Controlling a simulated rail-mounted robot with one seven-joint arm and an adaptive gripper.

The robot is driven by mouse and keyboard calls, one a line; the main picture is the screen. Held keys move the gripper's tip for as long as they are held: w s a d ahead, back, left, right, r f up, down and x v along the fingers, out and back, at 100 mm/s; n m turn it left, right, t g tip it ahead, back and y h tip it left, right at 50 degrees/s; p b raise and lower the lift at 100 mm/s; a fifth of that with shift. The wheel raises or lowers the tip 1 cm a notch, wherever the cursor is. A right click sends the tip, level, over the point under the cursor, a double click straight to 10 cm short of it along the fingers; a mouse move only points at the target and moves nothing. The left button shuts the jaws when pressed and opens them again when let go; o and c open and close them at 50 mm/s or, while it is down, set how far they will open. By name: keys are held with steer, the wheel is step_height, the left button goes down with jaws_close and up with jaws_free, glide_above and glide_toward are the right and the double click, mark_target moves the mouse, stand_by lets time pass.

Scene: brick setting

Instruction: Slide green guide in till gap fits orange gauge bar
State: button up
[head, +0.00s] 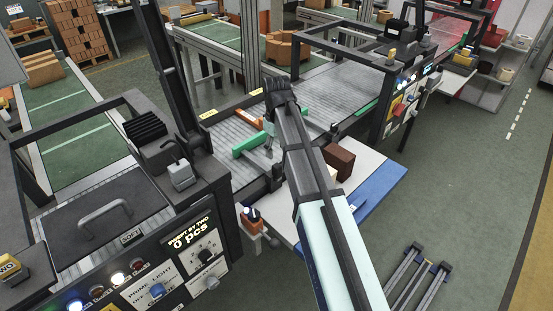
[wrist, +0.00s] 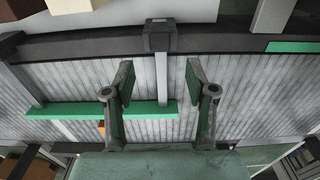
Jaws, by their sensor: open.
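The green guide (head: 249,144) is a long bar on the grey ribbed conveyor bed. It also shows in the wrist view (wrist: 70,111), running from the left to a free end between my fingers in the picture. The orange gauge bar (head: 246,118) lies on the bed beyond the guide, with a gap between them; only a small orange piece (wrist: 101,127) shows in the wrist view. My gripper (wrist: 158,72) is open and empty, its fingers spread over the bed by the guide's end. Whether a finger touches the guide cannot be told. My arm hides part of the bed in the head view.
Dark side rails border the bed; a rail block (wrist: 160,35) stands ahead of my fingers. Another green strip (head: 367,107) lies by the right rail. A brown box (head: 339,160) stands on the white and blue side table (head: 380,187). A control console (head: 180,265) stands at left.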

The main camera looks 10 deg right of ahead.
step_height(320, 180, up, 3)
steer(key=shift+r, duration=0.15)
stand_by(0.4)
